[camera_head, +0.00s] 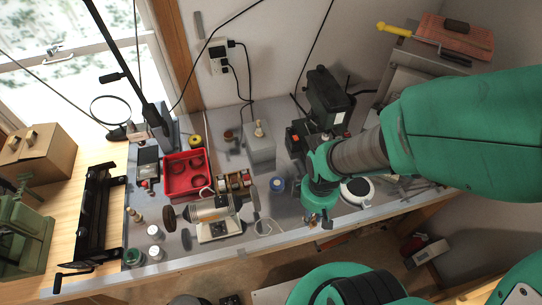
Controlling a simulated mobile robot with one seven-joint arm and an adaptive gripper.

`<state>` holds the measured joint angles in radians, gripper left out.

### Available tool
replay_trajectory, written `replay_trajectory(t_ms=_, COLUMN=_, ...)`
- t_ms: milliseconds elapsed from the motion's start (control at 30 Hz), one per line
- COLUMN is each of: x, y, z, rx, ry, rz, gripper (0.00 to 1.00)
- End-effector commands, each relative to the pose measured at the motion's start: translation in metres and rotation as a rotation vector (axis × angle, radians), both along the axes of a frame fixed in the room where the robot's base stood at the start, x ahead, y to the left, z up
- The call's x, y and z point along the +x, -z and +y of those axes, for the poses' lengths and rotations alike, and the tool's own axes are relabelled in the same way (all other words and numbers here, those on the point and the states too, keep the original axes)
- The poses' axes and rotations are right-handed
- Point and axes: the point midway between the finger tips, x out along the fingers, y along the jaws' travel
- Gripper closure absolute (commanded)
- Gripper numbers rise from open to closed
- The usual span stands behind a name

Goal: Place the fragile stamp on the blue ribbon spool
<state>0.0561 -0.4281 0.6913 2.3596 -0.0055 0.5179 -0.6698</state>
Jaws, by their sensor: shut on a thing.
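My gripper (319,222) hangs at the front edge of the grey workbench, right of the bench's middle, pointing down. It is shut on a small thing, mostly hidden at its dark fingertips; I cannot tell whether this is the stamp. A small round blue-rimmed thing with a pale top (278,184), which looks like the blue ribbon spool, lies on the bench to the left of and behind my gripper, apart from it. Nothing clearly stands on it. A small cream knob-shaped thing (259,129) stands on a grey box; I cannot tell what it is.
The grey box (260,152) stands behind the spool. A bench grinder (215,208) and a red tray (187,175) are to the left. A white round dish (356,191) and a dark machine (328,95) are to the right and behind. The bench's front edge (240,248) runs below my gripper.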

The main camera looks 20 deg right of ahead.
Motion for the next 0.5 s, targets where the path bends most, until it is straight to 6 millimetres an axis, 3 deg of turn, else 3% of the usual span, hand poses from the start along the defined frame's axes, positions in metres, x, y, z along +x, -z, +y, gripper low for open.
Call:
replay_trajectory(t_ms=233, x=0.032, y=-0.005, z=0.029, rx=-0.001, ry=-0.118, rz=0.000, gripper=1.00)
replay_trajectory(t_ms=500, x=0.043, y=-0.006, z=0.041, rx=-0.001, ry=-0.165, rz=-0.002, gripper=1.00)
